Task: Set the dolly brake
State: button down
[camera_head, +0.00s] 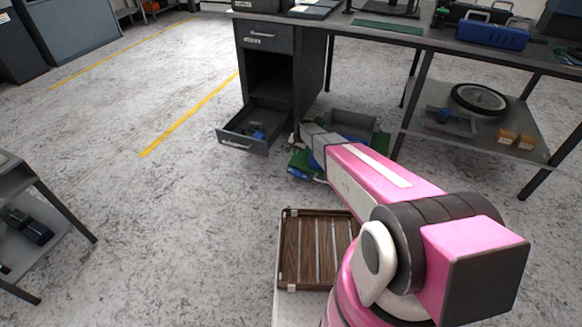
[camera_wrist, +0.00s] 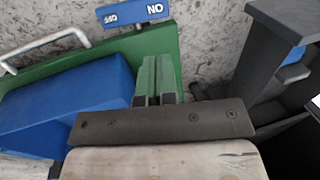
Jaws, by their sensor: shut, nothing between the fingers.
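The dolly shows in the head view as a green frame (camera_head: 299,160) on the floor beside the desk, partly hidden behind my arm. In the wrist view its green deck (camera_wrist: 98,52) carries a blue box (camera_wrist: 65,105) and has a pale metal handle (camera_wrist: 45,42) at the left. A blue brake pedal (camera_wrist: 132,12) marked OFF and ON sticks out past the deck's edge at the top; it also shows in the head view (camera_head: 298,173). My gripper (camera_wrist: 157,62) is shut and empty, pointing at the deck's edge just short of the pedal, apart from it in the picture. Whether it touches the deck is unclear.
An open drawer (camera_head: 236,136) of the grey desk juts out left of the dolly; dark grey parts (camera_wrist: 270,60) stand close at right in the wrist view. A workbench shelf (camera_head: 450,130) holds a wheel. A slatted wooden tray (camera_head: 290,250) lies in front.

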aim_at(289, 170)
jog(key=shift+f, duration=0.1)
jog(key=x, duration=1.3)
jog(key=shift+a+f, duration=0.1)
jog(key=shift+f, duration=0.3)
jog(key=shift+w+a+f+g+h, duration=0.2)
jog(key=shift+a+f+h, duration=0.1)
jog(key=shift+h, duration=0.25)
jog(key=shift+w+a+f+g+h, duration=0.1)
jog(key=shift+a+f+g+h, duration=0.15)
jog(key=shift+h, duration=0.3)
jog(key=shift+f+h, duration=0.1)
jog(key=shift+h, duration=0.2)
jog(key=shift+s+d, duration=0.1)
jog(key=shift+r, duration=0.85)
jog(key=shift+r, duration=0.1)
